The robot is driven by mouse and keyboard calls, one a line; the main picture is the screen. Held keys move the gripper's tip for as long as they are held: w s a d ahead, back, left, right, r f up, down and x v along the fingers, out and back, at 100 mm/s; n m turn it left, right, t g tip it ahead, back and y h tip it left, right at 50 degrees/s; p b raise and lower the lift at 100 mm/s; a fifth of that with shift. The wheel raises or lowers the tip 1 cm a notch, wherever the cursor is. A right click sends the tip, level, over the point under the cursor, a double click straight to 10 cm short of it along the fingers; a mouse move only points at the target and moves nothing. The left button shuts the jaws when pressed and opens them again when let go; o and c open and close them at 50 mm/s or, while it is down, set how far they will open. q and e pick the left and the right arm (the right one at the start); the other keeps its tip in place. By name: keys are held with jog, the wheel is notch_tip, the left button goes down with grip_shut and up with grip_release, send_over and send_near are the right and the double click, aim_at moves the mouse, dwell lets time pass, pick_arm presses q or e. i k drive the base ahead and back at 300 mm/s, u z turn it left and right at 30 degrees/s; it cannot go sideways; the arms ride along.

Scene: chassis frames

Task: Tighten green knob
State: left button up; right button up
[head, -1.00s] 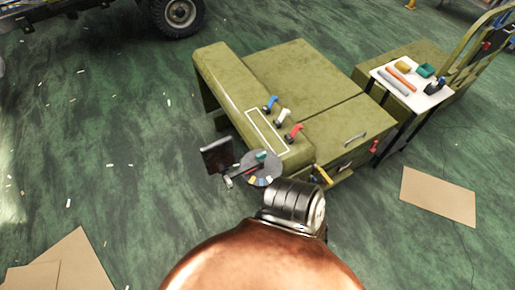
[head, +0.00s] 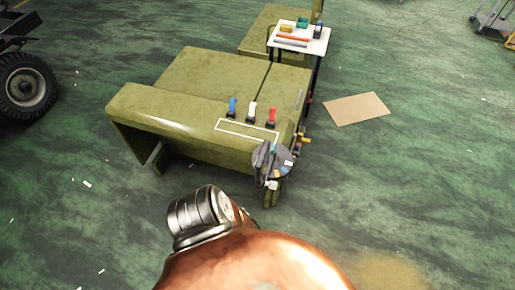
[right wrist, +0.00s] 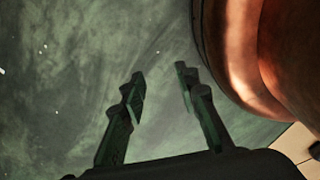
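An olive-green chassis piece (head: 190,120) with a white-outlined panel stands on the floor in the head view. Blue (head: 232,106), white (head: 252,111) and red (head: 271,116) levers stand in a row on it. A round grey disc (head: 285,164) with coloured marks is at its near right corner, partly hidden by a dark part. A tiny green piece, perhaps the green knob (head: 273,150), shows there; its setting cannot be told. My right gripper (right wrist: 162,88) is open and empty above the floor in the right wrist view. My left gripper is not in view.
A small white table (head: 312,42) with blocks and rods stands behind the chassis piece. A cardboard sheet (head: 356,109) lies on the floor at right. A wheeled vehicle (head: 26,85) is at far left. The green floor at right is largely open.

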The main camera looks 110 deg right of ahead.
aim_at(273, 150)
jog(key=z, duration=1.6)
jog(key=i, duration=1.2)
jog(key=z, duration=0.95)
